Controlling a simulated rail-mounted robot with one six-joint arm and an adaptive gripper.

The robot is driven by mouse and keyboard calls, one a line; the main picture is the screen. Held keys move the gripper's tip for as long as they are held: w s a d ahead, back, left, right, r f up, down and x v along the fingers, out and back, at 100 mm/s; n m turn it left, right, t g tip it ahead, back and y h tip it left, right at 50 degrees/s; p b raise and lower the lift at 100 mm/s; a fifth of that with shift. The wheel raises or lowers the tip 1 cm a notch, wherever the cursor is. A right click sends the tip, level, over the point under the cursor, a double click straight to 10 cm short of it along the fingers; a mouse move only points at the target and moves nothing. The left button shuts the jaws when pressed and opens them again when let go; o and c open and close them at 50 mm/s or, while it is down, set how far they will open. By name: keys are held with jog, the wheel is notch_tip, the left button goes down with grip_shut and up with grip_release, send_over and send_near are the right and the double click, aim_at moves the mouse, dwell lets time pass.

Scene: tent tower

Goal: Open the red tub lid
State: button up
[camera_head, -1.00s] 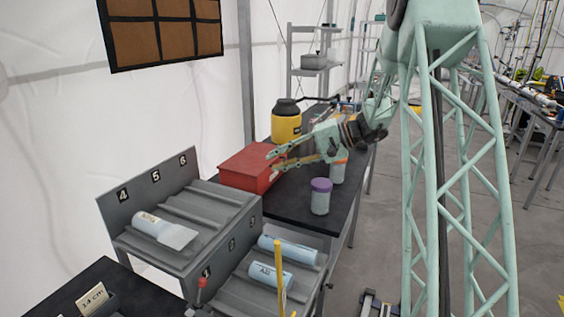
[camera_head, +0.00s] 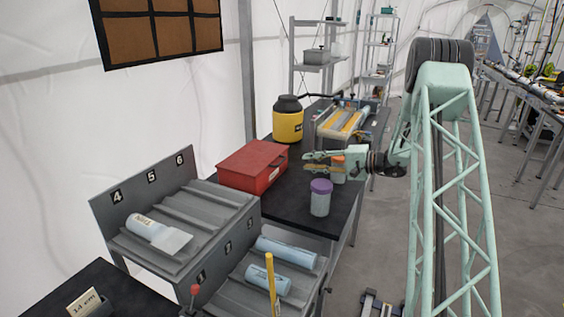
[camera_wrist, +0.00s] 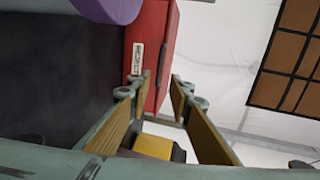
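The red tub (camera_head: 243,176) stands on the black table with its red lid (camera_head: 254,157) down. My gripper (camera_head: 306,162) is to the right of the tub in the head view, apart from it, with its fingers pointing left. In the wrist view my gripper (camera_wrist: 158,92) has its two fingers spread apart with nothing held between them. The red tub (camera_wrist: 150,35) shows ahead of the fingertips there, with a pale label and a dark handle on its side.
A jar with a purple lid (camera_head: 320,198) and an orange-topped jar (camera_head: 338,168) stand close to my gripper. A yellow container (camera_head: 288,122) stands behind the tub. A grey sloped rack (camera_head: 180,230) holding light-blue cylinders is at the front left.

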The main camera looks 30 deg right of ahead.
aim_at(282, 161)
jog(key=shift+d, duration=0.15)
jog(key=shift+w+f, duration=0.1)
jog(key=shift+w, duration=0.05)
jog(key=shift+b+x, duration=0.7)
jog(key=shift+x, duration=6.1)
grip_shut()
